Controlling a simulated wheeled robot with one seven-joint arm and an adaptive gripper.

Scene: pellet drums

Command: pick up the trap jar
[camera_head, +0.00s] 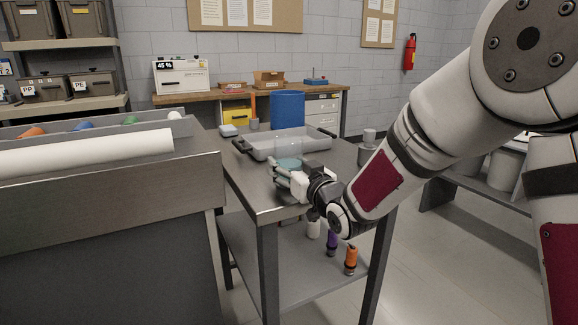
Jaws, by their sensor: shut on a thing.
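The trap jar (289,163), with a round teal top, is at the front part of the steel table (248,186). My gripper (283,178) is shut on it from the near side. The white fingers and my wrist hide most of the jar's body. I cannot tell whether its base touches the tabletop.
A grey tray (262,149) with black handles lies just behind the jar. A grey metal container (368,137) stands at the table's back right. A counter (190,165) with a white roll is at left. Orange- and purple-marked bottles (351,258) stand on the lower shelf.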

